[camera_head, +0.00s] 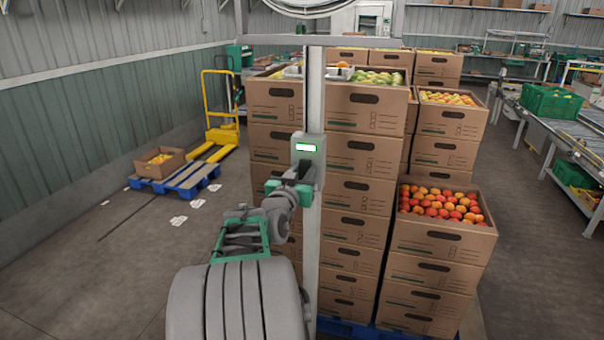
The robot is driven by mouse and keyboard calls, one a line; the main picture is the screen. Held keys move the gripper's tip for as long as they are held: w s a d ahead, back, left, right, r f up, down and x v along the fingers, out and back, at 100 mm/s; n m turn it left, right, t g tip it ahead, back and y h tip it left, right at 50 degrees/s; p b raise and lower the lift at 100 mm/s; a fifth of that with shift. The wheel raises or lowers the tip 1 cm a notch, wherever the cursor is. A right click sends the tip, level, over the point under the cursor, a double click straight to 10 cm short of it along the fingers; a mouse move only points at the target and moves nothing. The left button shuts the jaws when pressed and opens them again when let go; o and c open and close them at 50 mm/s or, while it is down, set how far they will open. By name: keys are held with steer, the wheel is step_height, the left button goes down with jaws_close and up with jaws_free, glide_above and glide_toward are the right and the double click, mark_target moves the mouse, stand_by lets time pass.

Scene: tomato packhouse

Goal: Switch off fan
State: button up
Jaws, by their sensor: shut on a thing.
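The fan (311,6) is at the top of the view, and only the lower part of its round guard shows. It stands on a grey post (314,90) in the middle. A grey-green switch box (308,142) with a lit white and green panel is fixed to the post. My gripper (298,178) reaches up from below to the box's lower front. It is shut on the fan switch there, and its fingers hide most of the switch. The switch's position cannot be made out.
Tall stacks of cardboard boxes (364,150) stand just behind the post. A lower stack at the right holds red tomatoes (442,204). A yellow pallet jack (220,130) and a blue pallet (176,182) are at the left. Conveyors (575,148) run along the right.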

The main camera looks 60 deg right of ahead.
jaws_close()
steer(key=shift+f+b, duration=0.45)
steer(key=shift+b, duration=0.7)
steer(key=h+b, duration=0.1)
steer(key=b, duration=0.3)
steer(key=shift+f, duration=0.3)
steer(key=h+b, duration=0.2)
steer(key=b, duration=0.8)
steer(key=shift+t+h, duration=0.3)
steer(key=shift+r, duration=0.25)
